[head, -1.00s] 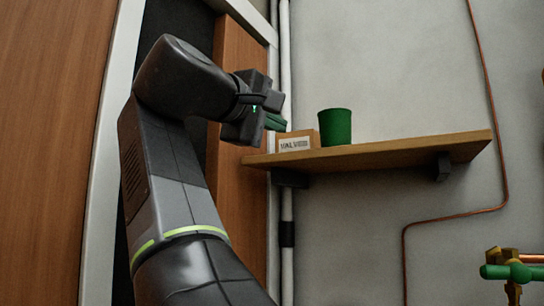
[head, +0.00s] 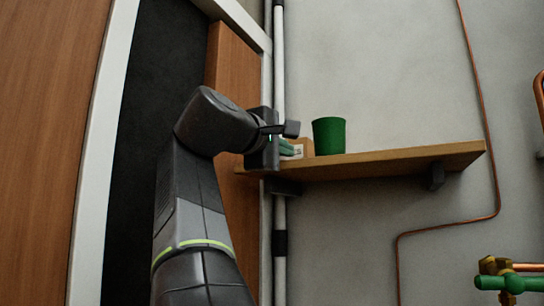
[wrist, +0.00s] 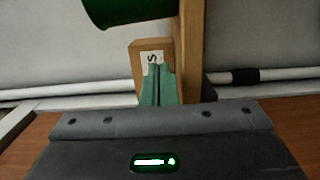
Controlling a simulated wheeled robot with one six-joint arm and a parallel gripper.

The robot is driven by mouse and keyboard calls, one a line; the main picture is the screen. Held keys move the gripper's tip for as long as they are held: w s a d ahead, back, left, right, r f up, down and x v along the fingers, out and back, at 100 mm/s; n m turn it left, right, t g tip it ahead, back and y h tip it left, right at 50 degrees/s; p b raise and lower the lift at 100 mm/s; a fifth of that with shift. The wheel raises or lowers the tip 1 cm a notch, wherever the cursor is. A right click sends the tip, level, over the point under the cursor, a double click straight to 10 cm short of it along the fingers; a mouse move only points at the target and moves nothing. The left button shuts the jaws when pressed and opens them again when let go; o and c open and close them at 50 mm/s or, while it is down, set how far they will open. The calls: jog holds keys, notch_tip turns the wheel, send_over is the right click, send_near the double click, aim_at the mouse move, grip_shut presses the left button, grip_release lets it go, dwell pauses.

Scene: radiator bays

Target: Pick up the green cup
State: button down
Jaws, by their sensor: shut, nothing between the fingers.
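The green cup (head: 329,136) stands upright on the wooden wall shelf (head: 400,162), toward its left part. In the wrist view, part of the cup (wrist: 128,8) shows at the top, cut off by the picture's edge. My gripper (head: 290,149) is left of the cup, at the shelf's left end, apart from the cup. Its green fingers (wrist: 158,86) are shut together with nothing between them. They overlap a small brown box with a white label (wrist: 151,50) in the wrist view; I cannot tell whether they touch it.
The small box (head: 306,146) stands between my gripper and the cup, partly hidden by the gripper. A white pipe (head: 279,90) runs up the wall behind. A copper pipe (head: 480,110) and a green-handled valve (head: 512,283) are at right. The shelf right of the cup is clear.

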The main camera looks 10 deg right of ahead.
aim_at(323, 144)
jog(key=x, duration=0.2)
jog(key=shift+w+d, duration=0.15)
jog(key=shift+d, duration=0.1)
jog(key=s, duration=0.1)
jog(key=s+d, duration=0.1)
jog(key=s, duration=0.1)
jog(key=shift+s+d+p, duration=0.1)
jog(key=shift+d+p, duration=0.2)
jog(key=shift+d, duration=0.05)
jog(key=shift+s+d, duration=0.1)
jog(key=shift+s, duration=0.05)
jog(key=s+d, duration=0.1)
jog(key=s+d+p, duration=0.1)
jog(key=s, duration=0.1)
jog(key=shift+s+r, duration=0.1)
jog(key=shift+s+d, duration=0.25)
jog(key=shift+s, duration=0.15)
jog(key=shift+w, duration=0.15)
jog(key=shift+w, duration=0.1)
